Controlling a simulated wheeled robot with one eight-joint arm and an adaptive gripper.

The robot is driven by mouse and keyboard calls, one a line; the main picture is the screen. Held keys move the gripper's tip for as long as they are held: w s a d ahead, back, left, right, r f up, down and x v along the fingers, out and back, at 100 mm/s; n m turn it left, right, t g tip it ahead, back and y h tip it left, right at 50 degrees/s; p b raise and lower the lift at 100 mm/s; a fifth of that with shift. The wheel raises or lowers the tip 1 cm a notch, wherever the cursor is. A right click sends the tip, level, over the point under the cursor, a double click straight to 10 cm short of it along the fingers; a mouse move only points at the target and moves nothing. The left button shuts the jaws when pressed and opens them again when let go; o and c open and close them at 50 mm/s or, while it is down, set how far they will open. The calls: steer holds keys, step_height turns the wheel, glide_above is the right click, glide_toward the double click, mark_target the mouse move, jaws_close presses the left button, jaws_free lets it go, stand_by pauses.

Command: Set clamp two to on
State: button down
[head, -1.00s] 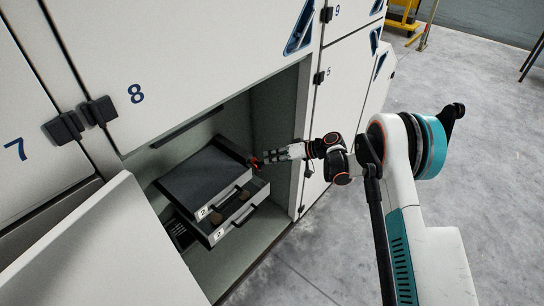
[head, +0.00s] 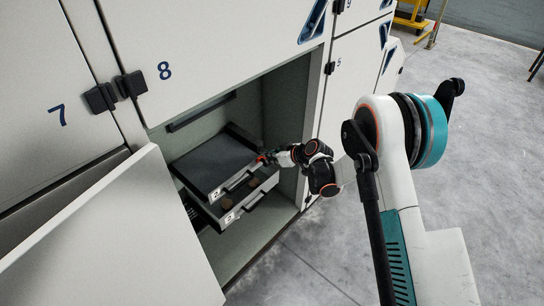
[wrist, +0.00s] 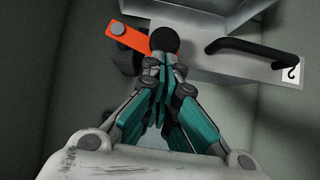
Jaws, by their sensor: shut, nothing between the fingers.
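Clamp two appears as an orange lever (wrist: 125,37) with a round black knob (wrist: 165,40) at its end, in the wrist view. It sits beside a grey drawer unit (head: 213,165) with a black handle and a label 2 (wrist: 290,73). In the head view only a small orange-red spot of the lever (head: 262,158) shows at the unit's right side. My gripper (wrist: 163,66) is shut and empty, its fingertips right at the knob; whether they touch it I cannot tell. In the head view my gripper (head: 270,156) reaches into the open compartment from the right.
A lower drawer (head: 245,204) with its own handle and label stands pulled out under the upper unit. The open white door (head: 120,235) fills the lower left. Closed panels 7 and 8 (head: 210,60) lie left and above. Grey floor (head: 490,170) is clear at right.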

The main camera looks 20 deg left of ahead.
steer(key=shift+s+a+f+n+t, duration=0.15)
steer(key=shift+s+f+n+t, duration=0.15)
steer(key=shift+s+f+t, duration=0.1)
steer(key=shift+s+a+f, duration=0.1)
steer(key=shift+s+f, duration=0.05)
steer(key=shift+f, duration=0.25)
